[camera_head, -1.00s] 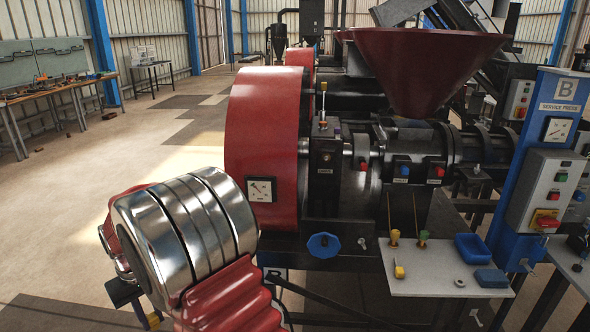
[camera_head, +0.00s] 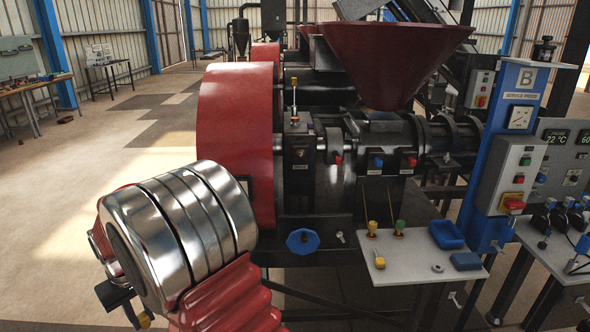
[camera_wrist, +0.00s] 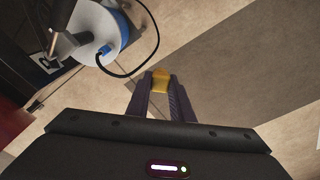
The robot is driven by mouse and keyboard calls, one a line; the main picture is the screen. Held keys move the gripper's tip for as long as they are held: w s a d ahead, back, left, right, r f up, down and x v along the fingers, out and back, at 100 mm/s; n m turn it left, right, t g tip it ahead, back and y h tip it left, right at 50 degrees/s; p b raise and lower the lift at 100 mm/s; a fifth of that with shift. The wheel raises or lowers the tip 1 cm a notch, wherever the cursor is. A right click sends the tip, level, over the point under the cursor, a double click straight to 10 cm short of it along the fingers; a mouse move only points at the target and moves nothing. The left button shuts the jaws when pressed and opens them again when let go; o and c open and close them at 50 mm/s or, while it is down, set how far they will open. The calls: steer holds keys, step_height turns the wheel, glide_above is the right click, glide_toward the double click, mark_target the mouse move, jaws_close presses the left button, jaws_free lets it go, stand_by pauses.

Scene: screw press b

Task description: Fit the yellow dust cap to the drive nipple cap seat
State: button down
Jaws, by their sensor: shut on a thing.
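The yellow dust cap (camera_wrist: 160,82) is between the fingertips of my gripper (camera_wrist: 158,90) in the wrist view, with open floor behind it. My gripper is shut on it. In the head view a small yellow part of the cap (camera_head: 145,319) shows at the lower left, beside the dark gripper; my silver and red arm hides much of the gripper. The screw press (camera_head: 300,180) stands ahead and to the right, apart from my gripper. A small metal fitting (camera_head: 341,237) sits low on its front, right of a blue knob (camera_head: 303,241). I cannot tell which part is the drive nipple cap seat.
A grey shelf (camera_head: 405,268) by the press holds yellow- and green-topped tools, a blue tray (camera_head: 446,234) and a blue block (camera_head: 466,261). A blue control post (camera_head: 507,130) stands right. A cable (camera_wrist: 150,45) shows in the wrist view.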

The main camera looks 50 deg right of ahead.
steer(key=s+d+f+m+t+h, duration=0.1)
steer(key=d+m+t+h, duration=0.25)
steer(key=d, duration=2.05)
steer(key=d+f+m+t+h, duration=0.1)
steer(key=d+m+t+h, duration=0.3)
steer(key=d, duration=2.1)
steer(key=s+d+r+m+h, duration=0.25)
steer(key=d+r, duration=0.45)
steer(key=d, duration=0.4)
steer(key=w+d+r+t+h, duration=0.3)
steer(key=r, duration=0.8)
steer(key=shift+r+h, duration=0.3)
steer(key=shift+d+t, duration=0.1)
steer(key=shift+t, duration=0.15)
